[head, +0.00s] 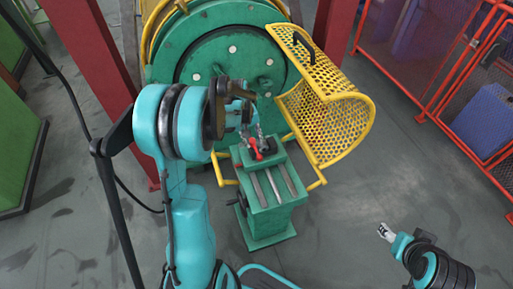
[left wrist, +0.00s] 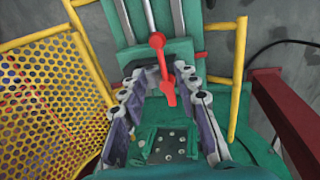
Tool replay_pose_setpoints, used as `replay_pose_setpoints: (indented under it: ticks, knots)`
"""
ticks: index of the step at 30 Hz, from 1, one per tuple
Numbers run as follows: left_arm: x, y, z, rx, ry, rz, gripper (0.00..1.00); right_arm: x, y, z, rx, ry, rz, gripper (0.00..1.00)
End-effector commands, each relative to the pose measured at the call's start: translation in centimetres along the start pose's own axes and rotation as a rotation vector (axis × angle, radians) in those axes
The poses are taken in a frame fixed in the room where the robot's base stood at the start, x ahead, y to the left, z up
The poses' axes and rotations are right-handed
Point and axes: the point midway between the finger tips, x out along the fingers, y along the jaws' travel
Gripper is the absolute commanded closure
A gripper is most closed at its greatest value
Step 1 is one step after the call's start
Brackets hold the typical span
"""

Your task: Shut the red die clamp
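The red die clamp (head: 256,153) sits on top of the green machine stand (head: 265,221), in front of the big green disc. In the left wrist view the clamp's red lever (left wrist: 158,55) has a round knob at its far end, and a second red part (left wrist: 168,92) lies nearer. My left gripper (left wrist: 163,80) is open, its two jointed fingers apart on either side of the red parts. I cannot tell whether they touch. My right gripper (head: 384,232) is far off at lower right, small.
A yellow perforated guard (head: 325,110) stands raised just right of the stand. Yellow rails (head: 224,168) flank the stand. Red posts (head: 95,55) rise at the left and top right. Red fencing (head: 440,70) closes the right side.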

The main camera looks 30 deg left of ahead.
Motion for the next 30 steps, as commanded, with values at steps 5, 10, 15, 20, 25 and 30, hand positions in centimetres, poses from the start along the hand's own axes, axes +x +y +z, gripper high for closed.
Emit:
replay_pose_setpoints:
  ticks: [5, 10, 15, 20, 25, 30]
  knots:
    - [2.9, -0.1, -0.1, -0.001, -0.002, 0.000, 0.69, 1.1, 0.0, 0.8, 0.000, 0.000, 0.000, 0.42]
    - [5.7, -0.1, -0.1, -0.001, 0.000, 0.000, 0.69, 2.0, 0.0, 1.5, 0.000, 0.000, 0.000, 0.42]
    - [7.3, 0.0, -0.1, -0.001, 0.000, 0.000, 0.69, 2.5, 0.0, 1.8, 0.000, 0.000, 0.000, 0.42]
    - [7.6, 0.0, -0.1, 0.000, 0.000, 0.000, 0.69, 2.5, 0.0, 1.8, 0.000, 0.000, 0.000, 0.42]
    - [7.5, 0.0, -0.1, 0.000, 0.000, 0.000, 0.69, 2.5, 0.0, 1.8, 0.000, 0.000, 0.000, 0.42]
    - [7.5, 0.0, -0.1, 0.000, 0.000, 0.000, 1.00, 2.5, 0.0, 1.8, 0.000, 0.000, 0.000, 0.42]
